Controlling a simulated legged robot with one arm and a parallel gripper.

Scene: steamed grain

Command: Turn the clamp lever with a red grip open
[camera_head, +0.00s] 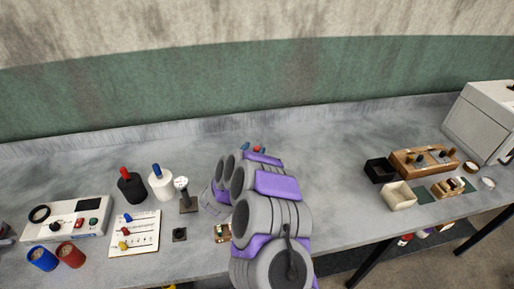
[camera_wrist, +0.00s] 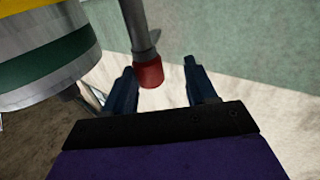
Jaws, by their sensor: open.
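The clamp lever shows in the wrist view as a grey rod (camera_wrist: 138,25) that comes in from the top edge and ends in a red grip (camera_wrist: 149,77). My gripper (camera_wrist: 159,67) is open, with its two dark blue fingers apart. In that view the red grip lies between the fingers, closer to the left one. I cannot tell whether it touches that finger or how its depth compares with the fingertips. In the head view my own arm hides most of the gripper. A small red spot (camera_head: 260,149) shows just past the arm, too small to identify.
A banded silver, green and yellow cylinder (camera_wrist: 45,55) stands close by my left finger. Black (camera_head: 131,190) and white (camera_head: 162,185) bottles and a control box (camera_head: 65,222) stand left on the grey bench. Wooden holders (camera_head: 423,160) are right.

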